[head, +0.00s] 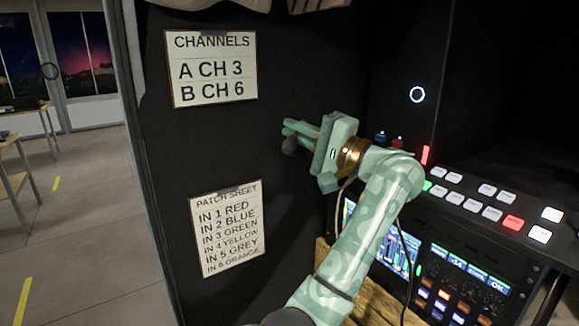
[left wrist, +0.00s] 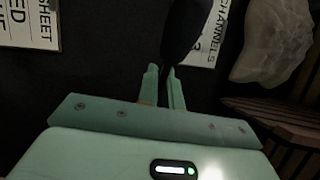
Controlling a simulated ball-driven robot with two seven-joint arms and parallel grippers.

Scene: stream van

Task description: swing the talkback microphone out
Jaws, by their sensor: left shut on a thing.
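The talkback microphone shows as a dark rounded head (head: 289,146) at the fingertips of my left gripper (head: 298,132), in front of the black side panel. In the left wrist view its dark, long body (left wrist: 187,32) runs up from between the two green fingers of the left gripper (left wrist: 166,82). The left gripper is shut on it. The gripper and arm hide most of the microphone and its mount in the head view. My right gripper is not in view.
A channels sign (head: 211,68) and a patch sheet (head: 228,229) are on the black panel (head: 290,75). A switcher with lit buttons (head: 485,205) and a screen (head: 400,247) stand right of and below my arm. A pale crumpled thing (left wrist: 270,42) shows in the wrist view.

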